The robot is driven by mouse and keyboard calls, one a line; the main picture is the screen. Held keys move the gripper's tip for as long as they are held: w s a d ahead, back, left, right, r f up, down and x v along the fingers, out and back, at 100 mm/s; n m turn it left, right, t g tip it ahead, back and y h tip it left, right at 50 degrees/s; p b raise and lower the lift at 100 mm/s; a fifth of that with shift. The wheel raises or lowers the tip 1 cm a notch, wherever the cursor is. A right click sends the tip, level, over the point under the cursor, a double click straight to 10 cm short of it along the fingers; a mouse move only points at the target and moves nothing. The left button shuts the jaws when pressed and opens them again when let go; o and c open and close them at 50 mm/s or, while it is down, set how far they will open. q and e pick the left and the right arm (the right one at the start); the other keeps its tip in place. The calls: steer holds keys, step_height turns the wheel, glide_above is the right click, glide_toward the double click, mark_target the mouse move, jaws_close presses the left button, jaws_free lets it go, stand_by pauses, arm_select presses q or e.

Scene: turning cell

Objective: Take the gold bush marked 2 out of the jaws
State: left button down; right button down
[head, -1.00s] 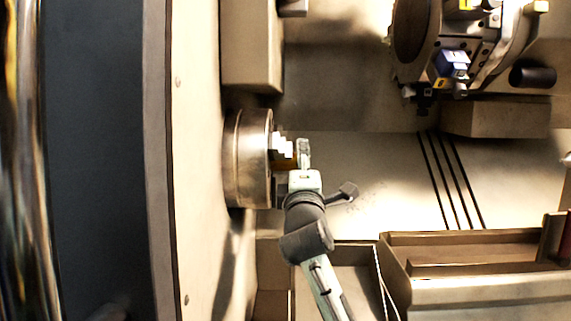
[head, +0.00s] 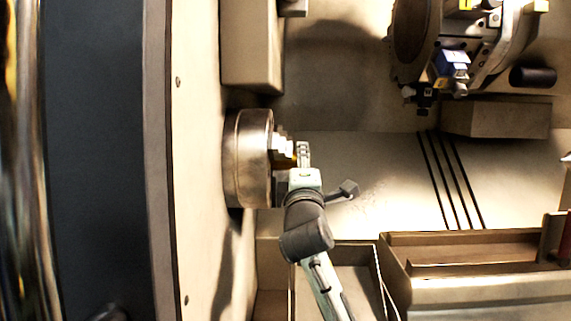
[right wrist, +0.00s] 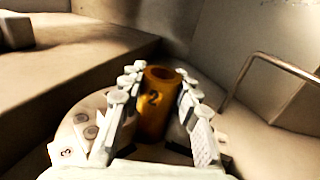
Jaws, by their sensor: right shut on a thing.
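The gold bush (right wrist: 157,100), marked 2, stands between the two fingers of my right gripper (right wrist: 158,92) in the right wrist view. My right gripper is shut on it. In the head view the bush (head: 290,150) is a small gold patch between the chuck (head: 250,160) and my right gripper (head: 303,155). The chuck's stepped pale jaws (head: 281,143) point right towards it. In the wrist view a jaw marked 3 (right wrist: 66,153) shows at lower left. The fingers hide much of the bush, and I cannot tell whether the jaws still touch it. My left gripper is out of view.
A tool turret (head: 455,50) with blue and yellow holders hangs at upper right. A block (head: 250,50) juts out above the chuck. Trays (head: 480,250) line the lower right. The floor right of my gripper is open.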

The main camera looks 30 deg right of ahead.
steer(key=s+d, duration=0.4)
steer(key=d, duration=0.3)
steer(key=shift+s+d+r, duration=0.15)
steer(key=shift+s+d, duration=0.15)
steer(key=shift+s, duration=0.05)
stand_by(1.4)
